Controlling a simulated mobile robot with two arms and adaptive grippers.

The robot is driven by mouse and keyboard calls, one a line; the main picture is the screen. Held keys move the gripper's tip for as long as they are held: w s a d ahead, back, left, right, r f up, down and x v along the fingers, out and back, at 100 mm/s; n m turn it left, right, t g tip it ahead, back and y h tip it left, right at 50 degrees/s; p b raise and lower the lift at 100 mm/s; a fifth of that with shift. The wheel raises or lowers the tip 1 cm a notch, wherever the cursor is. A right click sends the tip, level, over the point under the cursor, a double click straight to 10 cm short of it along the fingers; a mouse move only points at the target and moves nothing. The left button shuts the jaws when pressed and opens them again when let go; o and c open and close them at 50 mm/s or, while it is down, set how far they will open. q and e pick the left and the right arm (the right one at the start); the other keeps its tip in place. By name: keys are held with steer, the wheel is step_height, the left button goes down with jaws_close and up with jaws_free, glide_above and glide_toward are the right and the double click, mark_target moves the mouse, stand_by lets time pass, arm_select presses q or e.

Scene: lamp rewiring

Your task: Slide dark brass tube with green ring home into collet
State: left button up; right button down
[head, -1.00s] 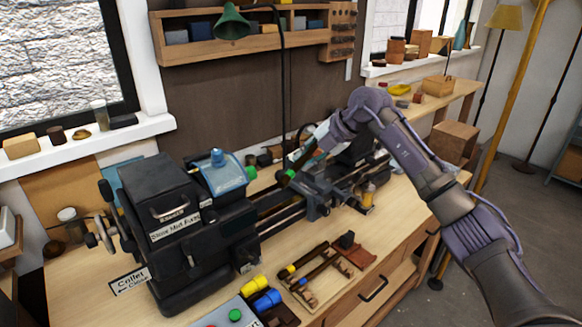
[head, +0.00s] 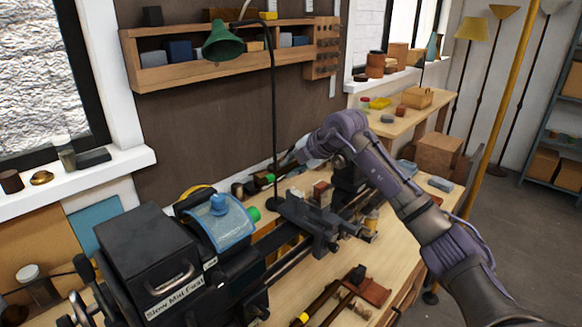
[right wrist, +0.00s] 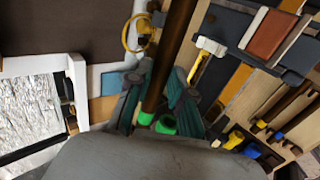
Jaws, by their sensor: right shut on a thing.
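My right gripper (head: 300,158) is above the back of the bench, behind the lathe bed. In the right wrist view its teal fingers (right wrist: 158,98) are shut on the dark brass tube (right wrist: 172,50), which runs upward out of the picture. The tube's green ring (right wrist: 146,118) shows between the fingers; in the head view a green spot (head: 270,178) shows below the gripper. The collet (head: 253,214), with a green collar, is at the headstock, nearer and lower, apart from the tube. A second green ring (right wrist: 167,127) shows in the wrist view; I cannot tell its part. My left gripper is not in view.
The black lathe headstock (head: 150,262) has a blue cover (head: 222,228). The tool carriage (head: 318,222) sits on the bed to the right. A green lamp (head: 222,42) on a thin black stem rises behind the bed. Other tubes (head: 322,300) lie on the front bench.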

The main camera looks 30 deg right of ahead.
steer(key=shift+w+f, duration=0.2)
steer(key=shift+w, duration=0.05)
steer(key=shift+s+f, duration=0.1)
steer(key=shift+f, duration=0.05)
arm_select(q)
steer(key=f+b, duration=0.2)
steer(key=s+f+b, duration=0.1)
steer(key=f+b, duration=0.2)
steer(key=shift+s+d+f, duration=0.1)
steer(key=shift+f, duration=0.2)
arm_select(e)
step_height(320, 180, down, 6)
steer(key=s, duration=0.1)
steer(key=shift+a+f, duration=0.15)
steer(key=shift+a, duration=0.25)
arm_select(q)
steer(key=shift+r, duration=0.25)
arm_select(e)
steer(key=shift+s, duration=0.1)
stand_by(0.4)
